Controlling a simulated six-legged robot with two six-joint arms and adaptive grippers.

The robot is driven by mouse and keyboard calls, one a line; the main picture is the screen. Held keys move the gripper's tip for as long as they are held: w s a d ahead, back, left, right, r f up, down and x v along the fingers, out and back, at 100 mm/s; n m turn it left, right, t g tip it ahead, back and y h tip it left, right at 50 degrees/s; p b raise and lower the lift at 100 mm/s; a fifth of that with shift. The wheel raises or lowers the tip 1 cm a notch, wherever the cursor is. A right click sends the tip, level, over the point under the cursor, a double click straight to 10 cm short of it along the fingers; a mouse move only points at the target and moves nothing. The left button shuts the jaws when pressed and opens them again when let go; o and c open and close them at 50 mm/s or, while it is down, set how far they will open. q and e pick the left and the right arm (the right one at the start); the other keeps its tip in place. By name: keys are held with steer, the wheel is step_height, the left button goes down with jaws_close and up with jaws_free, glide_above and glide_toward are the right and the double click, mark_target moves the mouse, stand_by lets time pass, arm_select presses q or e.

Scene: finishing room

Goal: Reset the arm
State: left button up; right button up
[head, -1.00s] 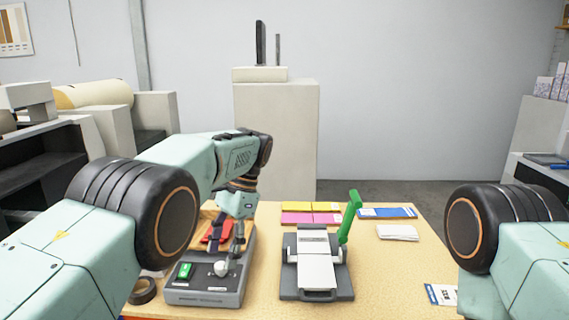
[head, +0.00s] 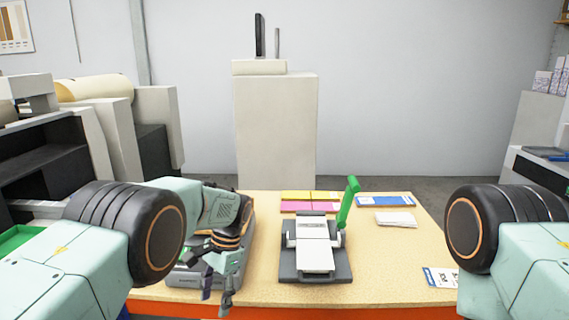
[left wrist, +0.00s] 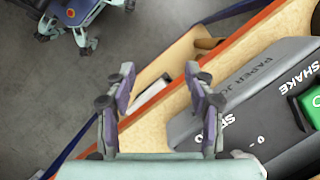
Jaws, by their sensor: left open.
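My left arm bends in from the left in the head view, and its gripper (head: 218,284) hangs open and empty over the table's front edge. It stands in front of the grey paper jogger (head: 185,280), which it mostly hides. In the left wrist view the two fingers (left wrist: 160,95) are spread apart with nothing between them. The paper jogger (left wrist: 250,110), with lettering and a green switch (left wrist: 309,104), lies to their right. My right arm shows at the right edge of the head view, but its gripper is out of the picture.
A device with a raised green lever (head: 349,203) stands mid-table on a grey base (head: 300,275). The wooden table (head: 400,270) has an orange front edge. Grey floor (left wrist: 40,100) lies beyond it.

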arm_select(q)
steer(key=s+a+f+n+t+h+b, duration=0.1)
steer(key=s+a+f+n+b, duration=0.2)
steer(key=s+f, duration=0.8)
steer(key=s+a+f+n+h+b, duration=0.15)
steer(key=s+f+b, duration=0.25)
steer(key=s+f, duration=0.75)
steer(key=s+a+f+n+b, duration=0.1)
steer(key=s+f+n+b, duration=0.1)
steer(key=s, duration=0.7)
steer(key=s+a+f+n+t+b, duration=0.1)
steer(key=s+f+n+b, duration=0.1)
steer(key=s, duration=0.7)
steer(key=shift+s+a+f+t+b, duration=0.35)
steer(key=shift+f+b, duration=0.3)
steer(key=shift+b, duration=0.45)
steer(key=shift+w, duration=0.15)
steer(key=shift+c, duration=0.2)
